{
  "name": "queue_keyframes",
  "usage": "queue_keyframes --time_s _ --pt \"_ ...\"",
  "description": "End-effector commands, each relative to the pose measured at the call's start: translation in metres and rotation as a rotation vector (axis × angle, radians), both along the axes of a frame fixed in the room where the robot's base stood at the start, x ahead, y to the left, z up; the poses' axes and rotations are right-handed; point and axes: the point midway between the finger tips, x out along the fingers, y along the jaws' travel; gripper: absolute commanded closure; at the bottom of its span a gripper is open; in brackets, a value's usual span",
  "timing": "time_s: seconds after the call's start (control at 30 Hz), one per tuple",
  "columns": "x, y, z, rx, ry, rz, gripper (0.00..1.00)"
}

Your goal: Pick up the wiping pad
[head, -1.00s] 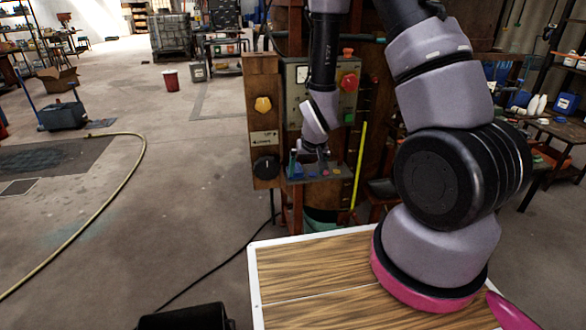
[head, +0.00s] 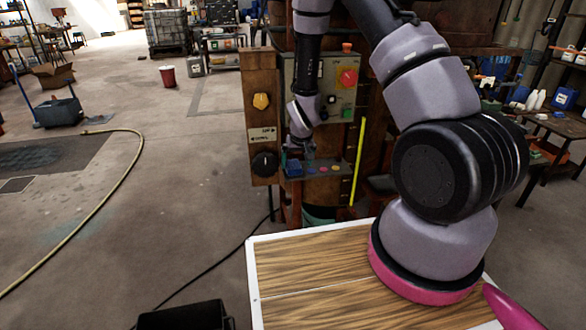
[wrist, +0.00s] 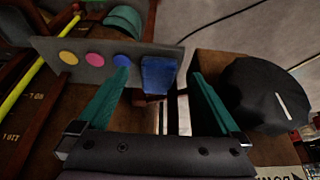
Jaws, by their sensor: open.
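The wiping pad appears to be the blue block (wrist: 158,76) at the end of a narrow grey shelf in the wrist view. It also shows as a small blue block (head: 293,168) at the shelf's left end in the head view. My gripper (wrist: 159,82) is open, with one teal finger on each side of the pad in the wrist view. Gaps show between the pad and both fingers. I cannot tell whether the fingertips reach down around it. In the head view my gripper (head: 301,150) is small and close above the shelf's left end.
The grey shelf (wrist: 85,72) also carries yellow, pink and blue discs. A black knob (wrist: 262,95) on a wooden panel is close to the right finger. A control panel with a red button (head: 347,78) stands behind my arm. A yellow rod (head: 358,160) stands at the right.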

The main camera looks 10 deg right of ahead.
Motion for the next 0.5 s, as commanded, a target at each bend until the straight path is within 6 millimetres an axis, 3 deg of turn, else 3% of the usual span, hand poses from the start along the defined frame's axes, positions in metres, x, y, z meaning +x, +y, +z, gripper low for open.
queue_keyframes --time_s 0.1,0.3,0.5 --pt "0.012 0.000 -0.001 0.000 -0.002 0.000 0.00" --pt "0.023 -0.001 -0.034 -0.001 0.002 -0.001 0.00" --pt "0.029 0.000 -0.046 0.000 -0.001 0.000 0.00"
